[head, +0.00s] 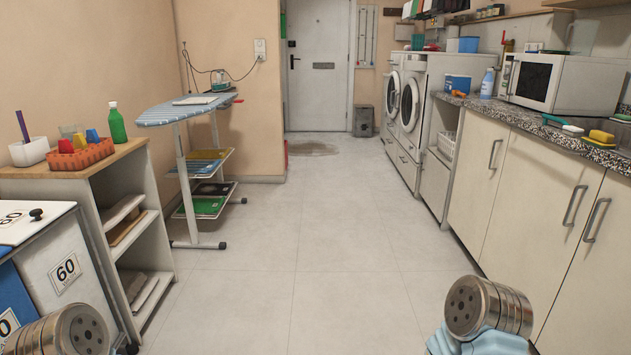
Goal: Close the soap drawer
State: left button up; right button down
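Two white front-loading machines stand side by side along the right wall, well ahead of me. The nearer machine (437,72) has a round door (409,105) facing the aisle. The farther machine (393,93) also shows a round door. Their fronts are seen at a steep angle, and I cannot make out a soap drawer or whether one is open. Only links of my two arms show at the bottom left and bottom right corners. Neither gripper is in view.
The tiled floor (320,250) down the middle is clear. An ironing board (190,108) on a shelved stand is at left, beyond a wooden-topped shelf (140,146). Cabinets (480,160) under a speckled counter, with a microwave (540,82), line the right. A door (318,60) closes the far end.

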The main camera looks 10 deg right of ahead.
aim_at(400, 64)
jog(key=i+j+z, duration=0.1)
jog(key=i+z, duration=0.15)
jog(key=i, duration=5.05)
